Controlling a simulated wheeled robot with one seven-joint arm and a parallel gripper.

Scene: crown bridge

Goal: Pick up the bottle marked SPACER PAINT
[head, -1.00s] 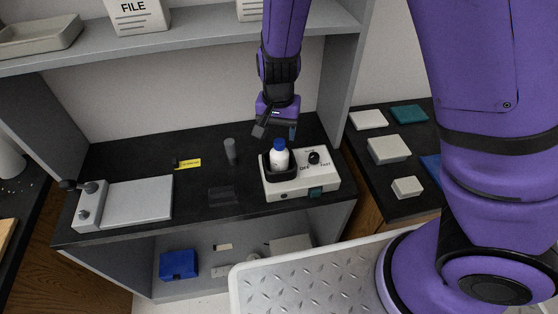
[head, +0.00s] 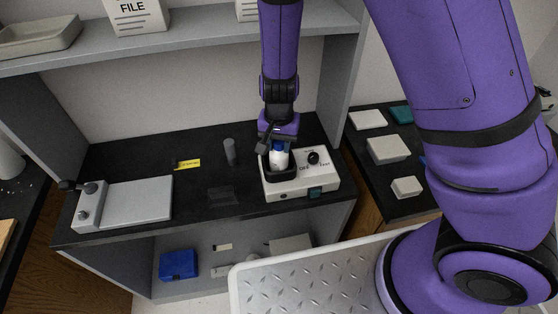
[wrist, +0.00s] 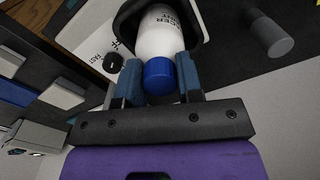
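The white bottle with a blue cap (head: 280,160) stands upright in the dark cup of a white device (head: 318,184). In the wrist view the bottle (wrist: 160,36) shows part of its printed label, ending in what looks like "ER"; the rest is turned away or cut off. My gripper (head: 276,149) is above and around the bottle's top. In the wrist view my gripper (wrist: 159,72) has its two blue-grey fingers on either side of the blue cap, apart, with narrow gaps to it. It does not look closed on the bottle.
The device has a black knob (head: 313,158) right of the bottle. A grey cylinder (head: 230,151) stands to the left on the black counter. A shelf (head: 200,40) runs above the counter.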

